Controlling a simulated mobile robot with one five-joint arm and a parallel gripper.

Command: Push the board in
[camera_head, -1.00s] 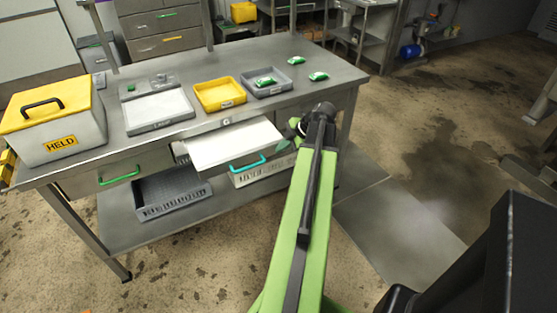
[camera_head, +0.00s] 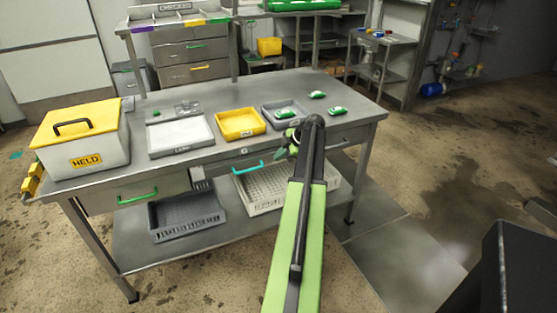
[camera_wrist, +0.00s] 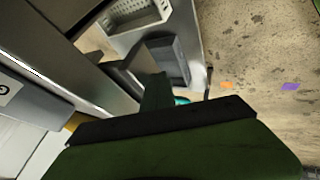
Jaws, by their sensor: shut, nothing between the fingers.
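The board shows in the head view as a narrow front with a teal handle (camera_head: 247,167) under the bench top (camera_head: 330,92), below the "G" label. Its white top is out of sight under the bench top. I cannot tell whether its front is fully flush. My gripper (camera_head: 283,150) is shut and empty at the bench's front edge, just right of the teal handle. In the wrist view, the dark green gripper body fills the bottom and a bit of teal (camera_wrist: 182,100) shows beside its finger. Contact with the board is hidden.
A white crate (camera_head: 262,192) and a grey basket (camera_head: 188,228) sit on the lower shelf. A drawer with a green handle (camera_head: 138,196) is at left. On top are a yellow-lidded HELD box (camera_head: 88,159), a yellow tray (camera_head: 258,129) and green pouches. Open floor lies right.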

